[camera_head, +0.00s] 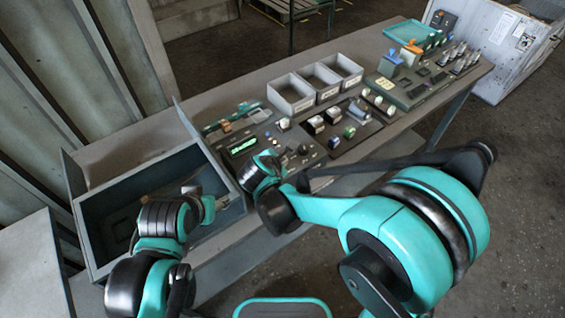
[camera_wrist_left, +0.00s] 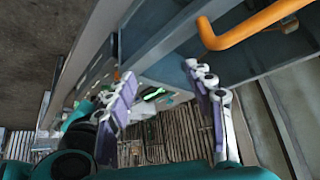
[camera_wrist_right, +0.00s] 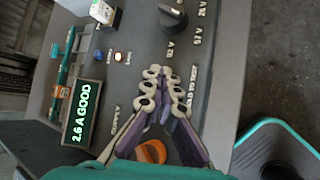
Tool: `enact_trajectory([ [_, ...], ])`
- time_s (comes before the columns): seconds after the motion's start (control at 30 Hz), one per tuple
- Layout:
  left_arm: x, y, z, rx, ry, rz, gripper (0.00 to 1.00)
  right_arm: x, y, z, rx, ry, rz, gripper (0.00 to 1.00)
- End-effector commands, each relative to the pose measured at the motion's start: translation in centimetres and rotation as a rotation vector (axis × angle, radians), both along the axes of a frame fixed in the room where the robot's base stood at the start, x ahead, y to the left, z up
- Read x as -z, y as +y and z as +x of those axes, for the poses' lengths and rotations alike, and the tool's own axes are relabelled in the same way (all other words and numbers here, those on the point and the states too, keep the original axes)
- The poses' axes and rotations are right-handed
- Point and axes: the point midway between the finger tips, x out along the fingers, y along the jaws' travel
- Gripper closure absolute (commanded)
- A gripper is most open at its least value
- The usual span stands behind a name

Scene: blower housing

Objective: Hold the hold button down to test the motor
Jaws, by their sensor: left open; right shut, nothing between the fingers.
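The test panel (camera_wrist_right: 225,60) shows in the right wrist view with a black knob (camera_wrist_right: 172,14), an orange knob (camera_wrist_right: 152,151), a lit button (camera_wrist_right: 119,57) and a small blue button (camera_wrist_right: 98,55). Its display (camera_wrist_right: 83,113) reads "2.6 A GOOD" in green; the display also shows in the head view (camera_head: 243,144). My right gripper (camera_wrist_right: 160,85) is shut and empty, its fingertips at the panel face. My left gripper (camera_wrist_left: 162,75) is open and empty near the grey box.
The open grey box (camera_head: 85,210) stands at the bench's left end. An orange handle (camera_wrist_left: 250,25) shows in the left wrist view. Three grey bins (camera_head: 290,95) stand behind the panels. Another control panel (camera_head: 410,95) and a teal tray (camera_head: 408,32) lie farther right.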

Motion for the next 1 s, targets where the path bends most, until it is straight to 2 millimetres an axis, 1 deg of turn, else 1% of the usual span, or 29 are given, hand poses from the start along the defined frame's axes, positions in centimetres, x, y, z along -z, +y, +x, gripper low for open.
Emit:
enact_trajectory([
  [0.3,-1.2,0.0,0.0,0.0,0.0,0.0,0.47,-1.6,0.0,0.0,0.0,0.0,0.0,1.0],
  [0.73,-1.4,0.0,0.0,0.0,0.0,0.0,0.47,-1.9,0.0,0.0,0.0,0.0,0.0,1.0],
  [0.87,-2.2,0.0,0.0,0.0,0.0,0.0,0.47,-2.9,0.0,0.0,0.0,0.0,0.0,1.0],
  [1.0,-3.3,0.0,0.0,0.0,0.0,0.0,0.47,-4.4,0.0,0.0,0.0,0.0,0.0,1.0],
])
